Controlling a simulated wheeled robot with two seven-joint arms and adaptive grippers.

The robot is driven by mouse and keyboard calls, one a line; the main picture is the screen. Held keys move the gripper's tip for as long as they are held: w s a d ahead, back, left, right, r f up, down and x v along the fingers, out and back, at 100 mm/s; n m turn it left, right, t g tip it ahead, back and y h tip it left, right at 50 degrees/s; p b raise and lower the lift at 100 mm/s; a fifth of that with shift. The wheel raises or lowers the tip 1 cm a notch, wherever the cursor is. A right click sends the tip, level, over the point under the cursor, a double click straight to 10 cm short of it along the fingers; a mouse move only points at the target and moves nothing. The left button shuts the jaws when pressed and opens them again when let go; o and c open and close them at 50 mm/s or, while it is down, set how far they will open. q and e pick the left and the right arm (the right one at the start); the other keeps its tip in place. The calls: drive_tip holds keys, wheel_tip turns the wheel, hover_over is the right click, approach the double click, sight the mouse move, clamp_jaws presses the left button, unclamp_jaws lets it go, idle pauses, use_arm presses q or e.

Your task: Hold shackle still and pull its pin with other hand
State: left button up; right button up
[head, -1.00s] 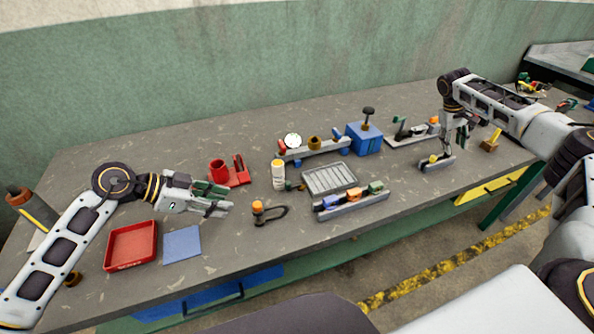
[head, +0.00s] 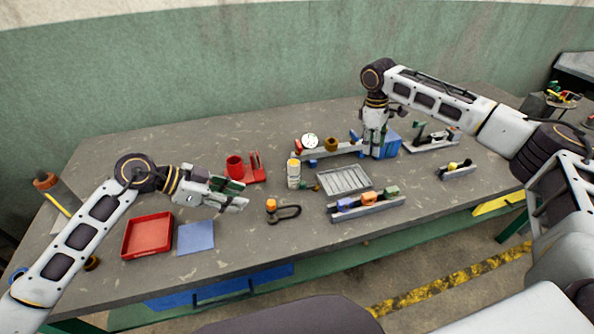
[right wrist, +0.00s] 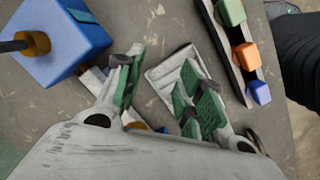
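The shackle (head: 289,211) is a small dark loop lying on the workbench, with an orange-topped pin (head: 271,205) at its left end. My left gripper (head: 243,196) is to the left of the shackle, a short gap from it, with its fingers apart and nothing between them. My right gripper (head: 373,155) points down, in front of the blue box and well to the right of and behind the shackle. In the right wrist view its green-padded fingers (right wrist: 163,88) are spread and empty. The shackle does not show in that view.
A red tray (head: 148,236) and a blue mat (head: 196,237) lie at the front left. A red holder (head: 250,170), a white bottle (head: 293,173), a ribbed grey tray (head: 343,179) and a rack of coloured blocks (head: 364,206) surround the shackle. A blue box (right wrist: 60,40) is near my right gripper.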

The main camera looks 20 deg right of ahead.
drive_tip(key=s+a+r+n, duration=0.1)
drive_tip(key=a+n, duration=0.2)
drive_tip(key=a, duration=0.5)
drive_tip(key=s+a+n, duration=0.2)
drive_tip(key=a+n, duration=0.1)
drive_tip(key=a, duration=0.4)
wheel_tip(320, 180, up, 2)
drive_tip(key=n+y, duration=0.1)
drive_tip(key=n, duration=0.5)
hover_over(298, 206)
drive_tip(key=w, duration=0.2)
drive_tip(key=shift+s+r, duration=0.15)
drive_tip(key=shift+s, duration=0.1)
drive_tip(key=shift+s+d+f, duration=0.1)
drive_tip(key=shift+s+f, duration=0.05)
drive_tip(key=shift+f, duration=2.15)
drive_tip(key=shift+s+a+f, duration=0.1)
drive_tip(key=shift+s+f, duration=0.05)
drive_tip(key=shift+f, duration=2.15)
drive_tip(key=shift+s+d+f, duration=0.1)
drive_tip(key=shift+s+f, duration=0.05)
drive_tip(key=shift+f, duration=2.15)
drive_tip(key=shift+c, duration=0.2)
clamp_jaws()
use_arm(q)
drive_tip(key=shift+o, duration=0.3)
